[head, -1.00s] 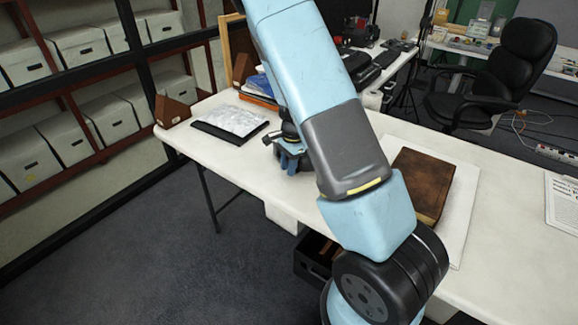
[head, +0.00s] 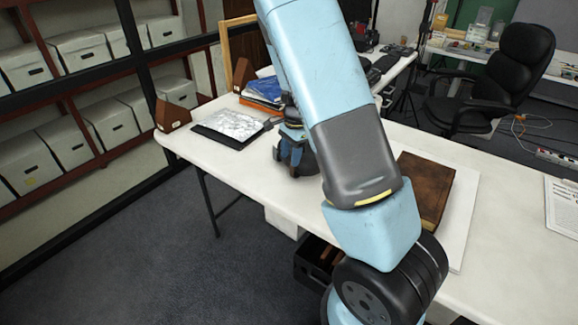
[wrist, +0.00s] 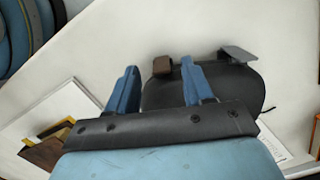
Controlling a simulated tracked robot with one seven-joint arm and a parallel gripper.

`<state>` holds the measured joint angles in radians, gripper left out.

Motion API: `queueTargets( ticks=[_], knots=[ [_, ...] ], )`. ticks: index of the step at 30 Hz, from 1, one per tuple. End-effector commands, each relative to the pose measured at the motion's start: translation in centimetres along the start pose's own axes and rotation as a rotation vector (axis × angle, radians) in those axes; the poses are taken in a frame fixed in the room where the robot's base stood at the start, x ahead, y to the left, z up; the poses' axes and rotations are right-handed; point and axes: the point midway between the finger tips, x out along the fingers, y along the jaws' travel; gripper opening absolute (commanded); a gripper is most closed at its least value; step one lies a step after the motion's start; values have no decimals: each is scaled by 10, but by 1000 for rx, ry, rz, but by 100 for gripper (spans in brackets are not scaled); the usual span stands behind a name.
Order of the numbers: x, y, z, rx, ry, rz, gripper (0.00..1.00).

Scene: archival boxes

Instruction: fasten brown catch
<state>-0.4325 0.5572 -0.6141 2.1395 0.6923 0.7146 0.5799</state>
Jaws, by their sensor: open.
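In the wrist view a dark, rounded case (wrist: 225,92) lies on the white table. The brown catch (wrist: 162,66) sticks out at its far edge, and a grey catch (wrist: 238,54) stands at the same edge further right. My gripper (wrist: 158,68) has its two blue fingers spread apart, with nothing held. In the picture the brown catch appears between the fingertips, close beside the right one; I cannot tell whether they touch. In the head view my gripper (head: 291,152) is over the table's left half, and the arm hides much of the case.
A brown book (head: 425,185) lies on a white board right of my arm. A silvery sheet on a black pad (head: 232,127), a brown wedge-shaped stand (head: 172,115) and a blue-orange stack (head: 264,92) are at the left. The table's right part is mostly clear.

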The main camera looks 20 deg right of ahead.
Motion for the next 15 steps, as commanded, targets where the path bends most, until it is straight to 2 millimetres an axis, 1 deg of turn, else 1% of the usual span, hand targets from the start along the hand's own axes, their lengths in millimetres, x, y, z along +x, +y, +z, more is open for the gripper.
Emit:
queueTargets(
  ticks=[1,7,12,15],
  knots=[
    [-12,-1,0,-2,1,-5,51],
    [-46,-1,0,-2,1,-3,51],
    [-64,-1,0,-1,0,-1,51],
    [-69,-1,0,0,0,1,51]
  ],
)
